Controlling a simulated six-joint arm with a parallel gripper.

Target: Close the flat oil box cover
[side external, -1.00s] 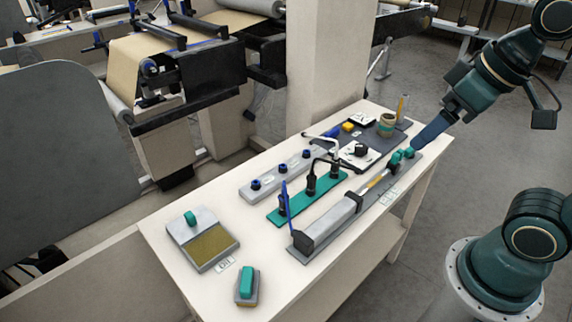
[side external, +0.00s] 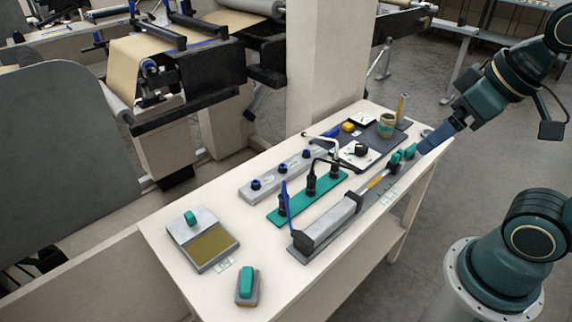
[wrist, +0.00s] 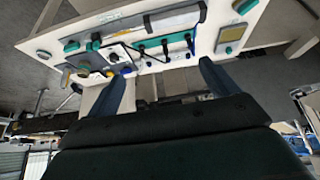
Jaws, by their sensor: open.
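The flat oil box (side external: 215,247) lies at the near left end of the table, beside a small label. Its grey cover (side external: 190,223), with a teal knob, sits over the far part; the olive-yellow inside shows in the near part. The box also shows at the upper right of the wrist view (wrist: 230,36). My gripper (side external: 424,147) is at the opposite, far right end of the table, well away from the box. Its two blue fingers (wrist: 162,75) are spread apart with nothing between them.
A teal-handled block (side external: 247,286) stands near the box. A long grey device (side external: 328,222), a teal rack (side external: 305,198) with upright tools and a grey strip with blue knobs (side external: 277,175) fill the middle. A dark mat (side external: 373,140) holds a cup (side external: 387,125).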

